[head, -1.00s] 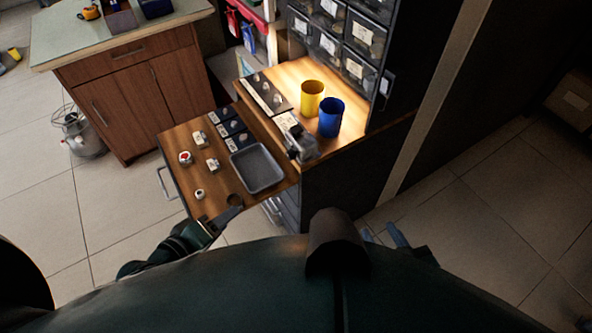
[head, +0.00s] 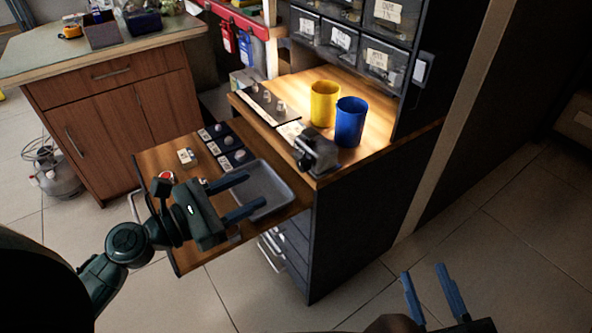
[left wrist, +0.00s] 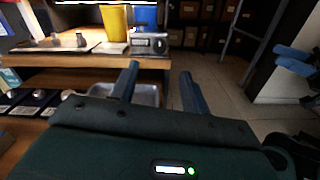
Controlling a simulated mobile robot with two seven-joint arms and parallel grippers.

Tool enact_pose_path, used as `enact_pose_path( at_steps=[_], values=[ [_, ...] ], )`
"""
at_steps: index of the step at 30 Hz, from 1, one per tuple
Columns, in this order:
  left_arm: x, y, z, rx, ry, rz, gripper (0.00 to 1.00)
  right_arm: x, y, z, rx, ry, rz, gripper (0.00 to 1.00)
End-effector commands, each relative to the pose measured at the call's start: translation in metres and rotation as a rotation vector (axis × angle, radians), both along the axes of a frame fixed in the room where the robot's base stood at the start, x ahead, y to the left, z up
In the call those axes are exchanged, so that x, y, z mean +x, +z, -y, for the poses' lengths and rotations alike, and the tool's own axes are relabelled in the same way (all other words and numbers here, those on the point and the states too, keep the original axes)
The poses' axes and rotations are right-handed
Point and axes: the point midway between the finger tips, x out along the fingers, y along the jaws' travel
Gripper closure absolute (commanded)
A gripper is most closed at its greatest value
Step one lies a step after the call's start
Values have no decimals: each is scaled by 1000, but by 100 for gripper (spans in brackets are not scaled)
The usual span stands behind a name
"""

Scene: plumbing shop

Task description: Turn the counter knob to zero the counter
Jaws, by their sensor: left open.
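The counter (head: 318,150) is a small grey-black box on the wooden bench top, near its front edge. In the left wrist view the counter (left wrist: 148,42) shows its face, with a dark round knob (left wrist: 159,44) at its right side. My left gripper (head: 255,190) is open and empty, over the grey tray on the pulled-out board, in front of and below the counter. Its fingers (left wrist: 160,70) point toward the bench, apart from the counter. My right gripper (head: 422,270) is open and empty, over the floor to the right of the cabinet.
A yellow cup (head: 324,103) and a blue cup (head: 350,122) stand just behind the counter. The grey tray (head: 284,187) and several small parts lie on the pull-out board (head: 195,262). Drawer bins (head: 340,40) rise behind the bench. Floor at right is clear.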

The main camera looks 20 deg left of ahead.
Motion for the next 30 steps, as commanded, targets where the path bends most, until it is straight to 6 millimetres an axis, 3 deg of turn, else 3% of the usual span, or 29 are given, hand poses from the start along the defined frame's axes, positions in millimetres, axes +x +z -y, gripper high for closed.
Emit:
enact_pose_path(
  at_steps=[9,15,30],
  values=[
    [52,3,39,0,1,6,54,3,1,5,-7,-27,-70,64],
    [75,1,58,2,3,4,54,4,0,7,-11,-34,-91,64],
    [85,0,66,4,1,2,56,4,-1,7,-12,-36,-100,64]
  ],
)
